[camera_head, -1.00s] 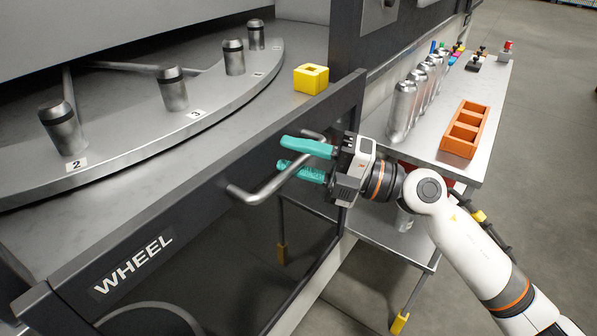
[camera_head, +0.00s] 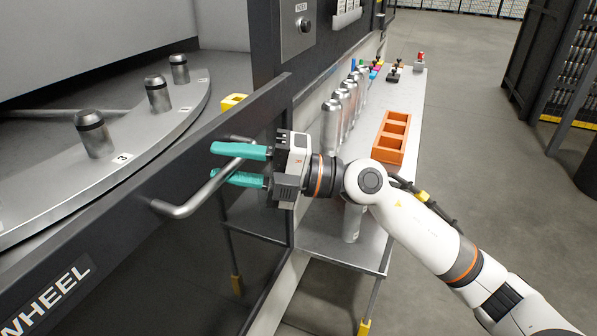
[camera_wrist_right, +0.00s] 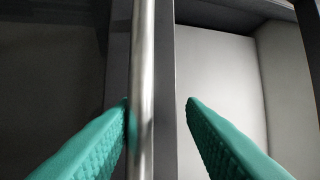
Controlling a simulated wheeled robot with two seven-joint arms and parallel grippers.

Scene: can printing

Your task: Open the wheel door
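The wheel door (camera_head: 215,135) is a dark panel lettered WHEEL across the left and middle of the head view. Its metal bar handle (camera_head: 183,208) stands out from the door's front. My right gripper (camera_head: 228,165) is at the handle, with its teal fingers open. In the right wrist view, the handle bar (camera_wrist_right: 143,90) runs upright between the fingers, right by the left fingertip and apart from the right one. I cannot tell whether that fingertip touches it. My left gripper is not in view.
Behind the door is a round plate (camera_head: 150,137) with upright metal posts. A yellow block (camera_head: 233,101) is partly hidden by the door's edge. To the right, a metal side table (camera_head: 345,248) carries cans (camera_head: 331,125) and an orange tray (camera_head: 376,156). Open floor lies further right.

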